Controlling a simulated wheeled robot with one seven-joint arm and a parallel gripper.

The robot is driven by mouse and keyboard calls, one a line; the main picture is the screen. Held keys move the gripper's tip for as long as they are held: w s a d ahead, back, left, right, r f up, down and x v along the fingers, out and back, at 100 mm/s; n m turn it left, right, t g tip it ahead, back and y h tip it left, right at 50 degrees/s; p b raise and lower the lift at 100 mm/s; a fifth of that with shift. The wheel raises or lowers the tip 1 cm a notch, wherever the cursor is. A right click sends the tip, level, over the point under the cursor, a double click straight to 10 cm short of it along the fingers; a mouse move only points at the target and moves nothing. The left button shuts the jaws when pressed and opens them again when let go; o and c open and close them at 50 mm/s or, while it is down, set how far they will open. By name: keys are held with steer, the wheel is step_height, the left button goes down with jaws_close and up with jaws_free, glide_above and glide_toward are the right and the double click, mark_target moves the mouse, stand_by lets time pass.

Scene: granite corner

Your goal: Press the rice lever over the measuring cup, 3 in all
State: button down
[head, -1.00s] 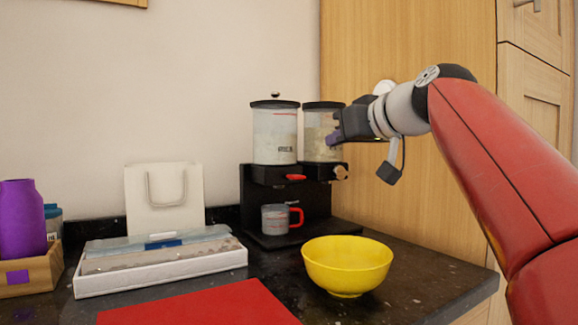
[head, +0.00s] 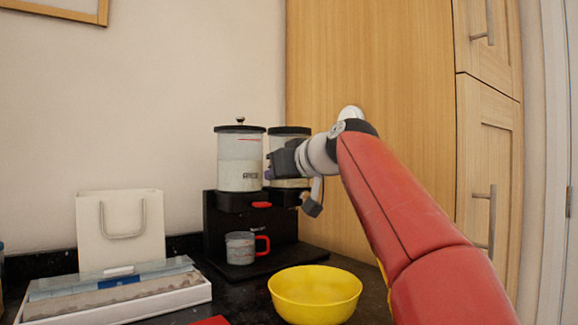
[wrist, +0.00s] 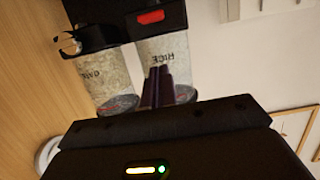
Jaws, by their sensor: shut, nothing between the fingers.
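The rice canister (head: 239,174) stands on the left of a black dispenser, and the wrist view shows it upside down with its label readable as rice (wrist: 166,58). The red rice lever (head: 261,205) sticks out below it; it also shows in the wrist view (wrist: 150,17). The clear measuring cup (head: 240,247) with a red handle stands on the dispenser base under the rice side; I cannot tell what is in it. My gripper (head: 270,168) is shut and empty, in front of the canisters and above the lever. Its fingers (wrist: 157,88) point toward the rice canister, apart from the lever.
A yellow bowl (head: 315,292) is in front on the dark counter. A white bag (head: 120,230) and a tray of packets (head: 120,300) are at left. A wooden cabinet (head: 370,80) closes the right side.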

mark_target(267, 204)
steer(key=shift+w+a+f+b, duration=0.25)
steer(key=shift+w+f, duration=0.1)
steer(key=shift+f, duration=0.4)
steer(key=shift+w+a+f+b, duration=0.25)
steer(key=shift+w+f, duration=0.1)
steer(key=shift+f, duration=0.45)
steer(key=shift+w+a+f+b, duration=0.25)
steer(key=shift+w+f, duration=0.1)
steer(key=shift+f, duration=0.4)
step_height(267, 204, down, 2)
steer(key=shift+f+b, duration=0.1)
steer(key=shift+b, duration=0.85)
steer(key=s+d+r+p, duration=0.1)
steer(key=s+d+r, duration=0.4)
steer(key=s+r, duration=0.2)
steer(key=shift+s+d+p, duration=0.25)
steer(key=shift+s+p, duration=0.15)
steer(key=shift+s, duration=0.15)
